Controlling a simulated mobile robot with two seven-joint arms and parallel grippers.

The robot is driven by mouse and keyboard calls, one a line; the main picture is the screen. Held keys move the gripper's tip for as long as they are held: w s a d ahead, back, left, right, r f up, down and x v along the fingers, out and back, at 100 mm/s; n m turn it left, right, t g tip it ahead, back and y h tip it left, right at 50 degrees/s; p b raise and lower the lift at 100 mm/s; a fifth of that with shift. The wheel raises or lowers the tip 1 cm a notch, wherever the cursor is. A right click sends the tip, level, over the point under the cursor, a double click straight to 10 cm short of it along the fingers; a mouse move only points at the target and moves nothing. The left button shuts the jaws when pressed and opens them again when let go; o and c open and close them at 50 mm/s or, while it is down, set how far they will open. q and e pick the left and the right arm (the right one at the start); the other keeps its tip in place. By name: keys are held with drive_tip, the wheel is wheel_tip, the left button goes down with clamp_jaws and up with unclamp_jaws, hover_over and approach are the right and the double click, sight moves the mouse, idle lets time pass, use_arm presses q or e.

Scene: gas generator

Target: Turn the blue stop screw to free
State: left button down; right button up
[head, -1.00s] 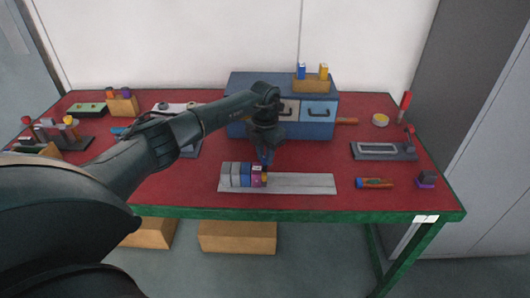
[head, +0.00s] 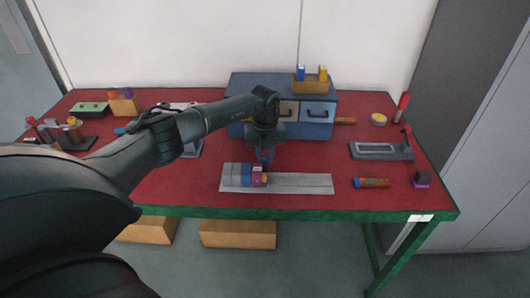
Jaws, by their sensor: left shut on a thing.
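A grey plate (head: 305,183) lies near the table's front edge. My left gripper (head: 265,160) points down just behind the right end of this row. I cannot tell how the screw is turned. My right gripper is not in view.
A blue drawer cabinet (head: 318,118) with a wooden block on top stands close behind the gripper. The plate's right part is clear.

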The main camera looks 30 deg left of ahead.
sight(265, 159)
use_arm(q)
drive_tip(key=shift+r+n, duration=0.1)
drive_tip(key=shift+n, duration=0.5)
drive_tip(key=c, duration=1.2)
unclamp_jaws()
wheel_tip(265, 159, up, 13)
drive_tip(key=shift+b, duration=0.45)
